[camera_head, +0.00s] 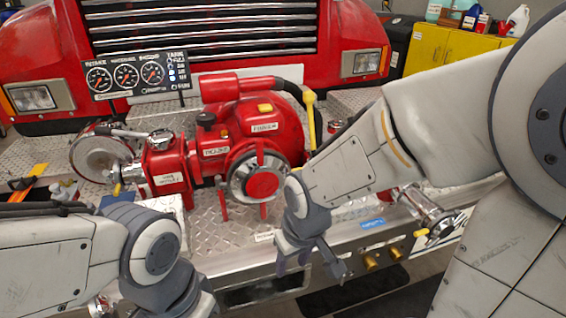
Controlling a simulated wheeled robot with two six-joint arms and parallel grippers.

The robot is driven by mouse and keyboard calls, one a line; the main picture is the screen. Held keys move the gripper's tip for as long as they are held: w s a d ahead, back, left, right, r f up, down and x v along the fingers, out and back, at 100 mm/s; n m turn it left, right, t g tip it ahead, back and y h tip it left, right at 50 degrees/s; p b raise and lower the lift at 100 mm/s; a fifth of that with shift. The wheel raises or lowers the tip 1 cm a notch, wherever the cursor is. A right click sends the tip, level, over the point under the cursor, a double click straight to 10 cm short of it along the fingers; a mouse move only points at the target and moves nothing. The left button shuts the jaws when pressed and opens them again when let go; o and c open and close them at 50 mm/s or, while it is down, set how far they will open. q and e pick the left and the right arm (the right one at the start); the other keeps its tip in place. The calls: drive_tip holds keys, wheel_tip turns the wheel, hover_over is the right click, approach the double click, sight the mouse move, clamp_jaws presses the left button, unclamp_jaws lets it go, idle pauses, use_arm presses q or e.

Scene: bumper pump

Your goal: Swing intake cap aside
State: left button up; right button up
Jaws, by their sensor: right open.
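The red pump (227,140) stands on the diamond-plate bumper. On its front is a round cap (261,184) with a red centre and a metal ring, which looks like the intake cap. It appears to sit over the pump's front opening. My right gripper (312,262) points down in front of the bumper, right of and below the cap, with its fingers apart and empty. It is not touching the cap. My left arm comes in at the bottom left; its wrist shows, but its fingertips are outside the picture.
A gauge panel (138,75) stands behind the pump. A large chrome disc (103,152) and red valve body (166,168) are at the left. A chrome fitting (430,212) is at the right. A yellow cabinet (443,48) with bottles is at the back right.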

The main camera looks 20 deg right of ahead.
drive_tip(key=w+d+f+n+t, duration=0.2)
drive_tip(key=w+d+f+t, duration=0.2)
drive_tip(key=w+d, duration=0.6)
drive_tip(key=w+d+n+t+p, duration=0.1)
drive_tip(key=w+n+t, duration=0.3)
drive_tip(key=w, duration=0.9)
drive_tip(key=w+d+f+n+t+p, duration=0.1)
drive_tip(key=w+n+t, duration=0.4)
drive_tip(key=w+n, duration=0.4)
drive_tip(key=w, duration=0.5)
drive_tip(key=shift+w+d+n+t, duration=0.3)
drive_tip(key=shift+d+n, duration=0.05)
drive_tip(key=shift+n, duration=0.05)
drive_tip(key=shift+f, duration=0.1)
clamp_jaws()
